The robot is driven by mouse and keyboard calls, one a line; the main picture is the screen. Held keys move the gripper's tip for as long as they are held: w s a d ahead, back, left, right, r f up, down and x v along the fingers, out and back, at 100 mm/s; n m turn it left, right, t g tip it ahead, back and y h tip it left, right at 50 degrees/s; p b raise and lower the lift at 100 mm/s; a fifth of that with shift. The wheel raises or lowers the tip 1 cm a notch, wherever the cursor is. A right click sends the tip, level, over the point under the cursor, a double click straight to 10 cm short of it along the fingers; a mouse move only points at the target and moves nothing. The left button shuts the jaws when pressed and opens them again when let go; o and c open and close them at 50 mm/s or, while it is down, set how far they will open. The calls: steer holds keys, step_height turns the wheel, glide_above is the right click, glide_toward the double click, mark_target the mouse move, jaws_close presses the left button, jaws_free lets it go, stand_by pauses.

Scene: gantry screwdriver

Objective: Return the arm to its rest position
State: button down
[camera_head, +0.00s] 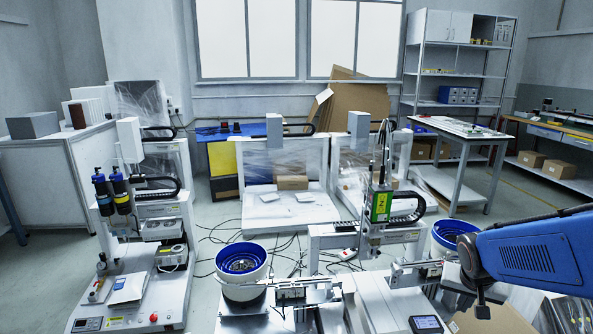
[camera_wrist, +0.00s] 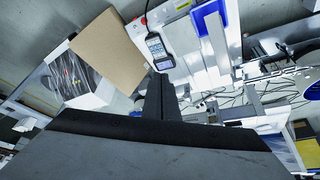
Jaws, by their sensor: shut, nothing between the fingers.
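My arm, blue with black parts, reaches in from the right edge of the head view, in front of the gantry station. In the wrist view my gripper (camera_wrist: 161,92) shows as two dark fingers pressed together, with nothing between them. The fingertips appear near a small handheld-like display unit (camera_wrist: 158,50) and a brown cardboard box (camera_wrist: 110,50), but seem apart from both. The gantry screwdriver station (camera_head: 365,236), with a green-yellow unit on it, stands left of my arm in the head view.
A blue-rimmed parts bowl (camera_head: 242,264) stands at front centre, and a second blue bowl (camera_head: 452,232) is close behind my arm. A touch display (camera_head: 426,324) sits at the bottom. A white side table (camera_head: 455,130) and shelving (camera_head: 458,75) stand back right. Cables cover the floor.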

steer(key=s+a+r+n+y, duration=0.1)
steer(key=s+a+r+n, duration=0.2)
steer(key=s+a, duration=0.4)
steer(key=s+a+r+n+y, duration=0.2)
steer(key=s+a+r+n, duration=0.1)
steer(key=s+a+r, duration=0.2)
steer(key=s+a, duration=0.2)
steer(key=s, duration=0.1)
steer(key=shift+s+a+t, duration=0.2)
steer(key=shift+s+t, duration=0.05)
steer(key=shift+t, duration=0.15)
